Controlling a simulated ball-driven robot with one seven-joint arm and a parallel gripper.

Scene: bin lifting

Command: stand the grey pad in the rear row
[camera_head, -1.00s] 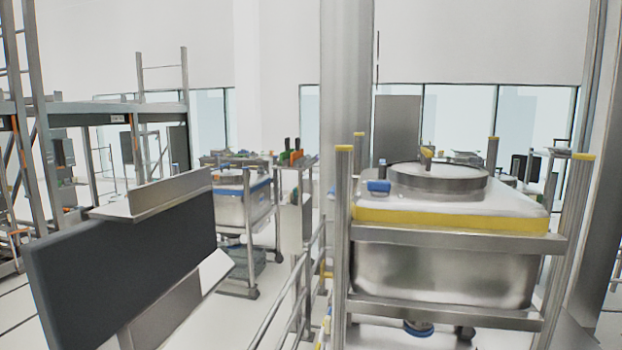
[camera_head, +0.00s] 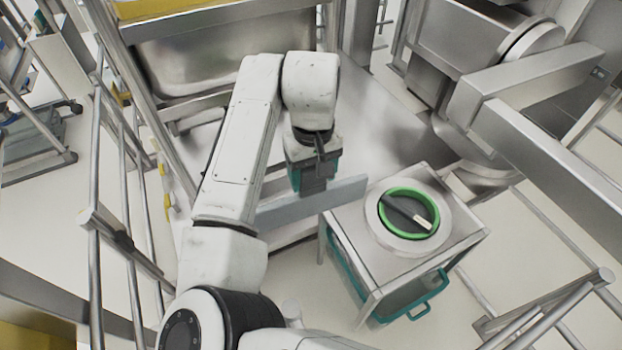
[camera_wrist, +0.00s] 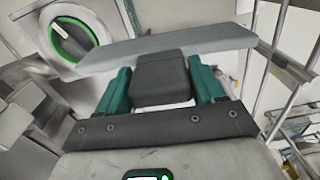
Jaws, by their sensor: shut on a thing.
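The grey pad (camera_head: 345,190) is a long, flat grey bar held level-ish beside the steel stand. My gripper (camera_head: 312,182) is shut on the dark block at the pad's middle. In the wrist view the pad (camera_wrist: 215,38) spans across in front of my gripper (camera_wrist: 162,82). Its dark block sits between the two green fingers there. The pad looks clear of the stand's top, but its far end lies close to the stand's left edge in the picture. I cannot make out a rear row in these views.
A steel stand (camera_head: 340,228) carries a round disc with a green ring (camera_head: 411,213); a green handle (camera_head: 421,295) sticks out below. A steel bin (camera_head: 225,52) in a frame stands behind. Rails (camera_head: 125,200) run at left, and a steel beam (camera_head: 560,150) crosses at right.

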